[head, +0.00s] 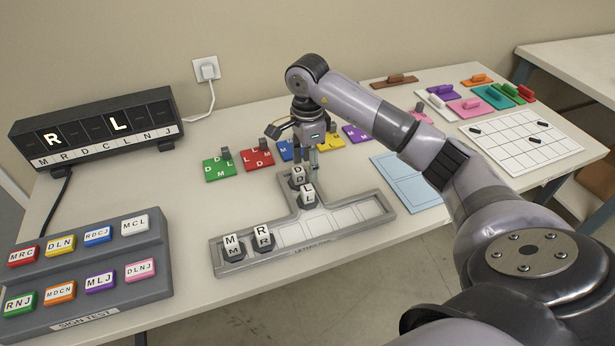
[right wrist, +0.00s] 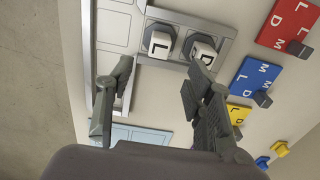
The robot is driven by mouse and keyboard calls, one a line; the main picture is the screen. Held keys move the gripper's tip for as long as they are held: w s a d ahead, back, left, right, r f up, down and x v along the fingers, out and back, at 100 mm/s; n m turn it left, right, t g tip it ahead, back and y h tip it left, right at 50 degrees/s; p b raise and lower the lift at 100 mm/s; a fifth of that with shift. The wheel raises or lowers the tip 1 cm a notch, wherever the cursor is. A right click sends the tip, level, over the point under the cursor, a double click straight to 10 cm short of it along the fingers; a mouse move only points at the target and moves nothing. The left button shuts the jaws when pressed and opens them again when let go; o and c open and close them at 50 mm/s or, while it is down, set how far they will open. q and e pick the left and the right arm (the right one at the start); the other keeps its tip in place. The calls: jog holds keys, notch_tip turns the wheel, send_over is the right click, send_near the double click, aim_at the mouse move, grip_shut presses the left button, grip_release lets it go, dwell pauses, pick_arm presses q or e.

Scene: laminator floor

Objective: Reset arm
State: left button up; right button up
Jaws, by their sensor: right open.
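My right gripper (head: 306,163) is above the grey T-shaped letter tray (head: 216,255), just behind its stem. In the right wrist view its two fingers (right wrist: 157,76) are apart with nothing between them. A D block (head: 298,177) and an L block (head: 307,194) sit in the stem. The L block (right wrist: 159,42) and the D block (right wrist: 202,48) also show beyond the fingertips in the right wrist view, apart from them. An M block (head: 233,247) and an R block (head: 263,238) stand at the tray's left end. My left gripper is out of view.
A black display (head: 94,127) with lit R and L stands at the back left. A grey button panel (head: 100,310) is at the front left. Coloured letter plates (head: 219,168) lie behind the tray. A light blue sheet (head: 413,190) and a white grid board (head: 520,150) lie to the right.

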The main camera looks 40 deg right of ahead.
jog(key=shift+r, duration=0.75)
